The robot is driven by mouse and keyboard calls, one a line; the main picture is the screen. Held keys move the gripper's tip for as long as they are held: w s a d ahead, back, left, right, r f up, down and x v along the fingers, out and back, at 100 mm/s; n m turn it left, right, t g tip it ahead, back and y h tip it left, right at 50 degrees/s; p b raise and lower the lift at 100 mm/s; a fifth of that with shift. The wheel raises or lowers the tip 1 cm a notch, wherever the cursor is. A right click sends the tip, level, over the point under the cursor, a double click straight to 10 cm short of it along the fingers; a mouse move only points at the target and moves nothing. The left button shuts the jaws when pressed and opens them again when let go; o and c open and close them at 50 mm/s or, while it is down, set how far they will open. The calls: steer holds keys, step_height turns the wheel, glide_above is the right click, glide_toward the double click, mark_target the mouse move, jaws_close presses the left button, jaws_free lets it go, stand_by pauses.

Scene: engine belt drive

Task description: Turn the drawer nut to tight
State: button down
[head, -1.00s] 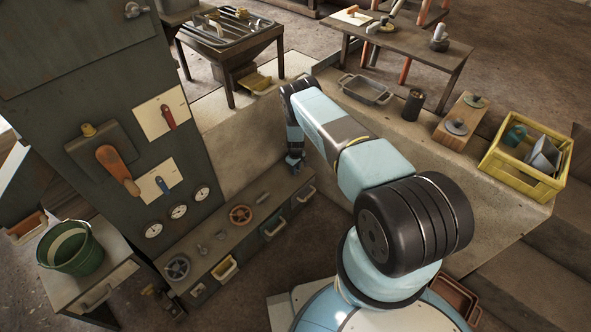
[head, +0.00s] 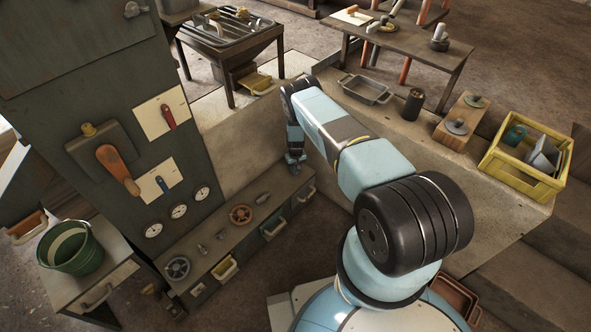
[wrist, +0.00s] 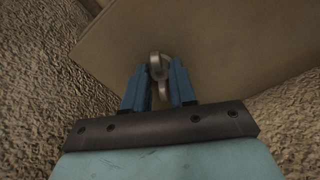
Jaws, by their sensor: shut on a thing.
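A grey metal nut with a rounded, ring-like outline (wrist: 157,62) stands out from a tan flat surface (wrist: 215,40) in the wrist view. The two blue fingers of my gripper (wrist: 160,70) are on either side of it and shut on it. Part of the nut shows between and just beyond the fingertips. In the head view my gripper (head: 295,168) points down at the far end of a low bench with drawers (head: 215,262). The nut is hidden there by my wrist.
The bench also carries an orange handwheel (head: 241,214), a grey handwheel (head: 177,267) and small metal fittings. A dark panel with gauges (head: 179,211) and levers stands to the left. A yellow crate (head: 520,185) and a grey tray (head: 366,88) are on the stone ledge at right.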

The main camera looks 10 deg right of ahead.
steer(key=m, duration=1.2)
steer(key=shift+a+m, duration=0.1)
steer(key=shift+m, duration=0.2)
stand_by(0.4)
steer(key=c, duration=0.9)
jaws_free()
steer(key=shift+c, duration=0.2)
steer(key=shift+r, duration=0.1)
step_height(320, 180, up, 14)
steer(key=shift+f, duration=0.25)
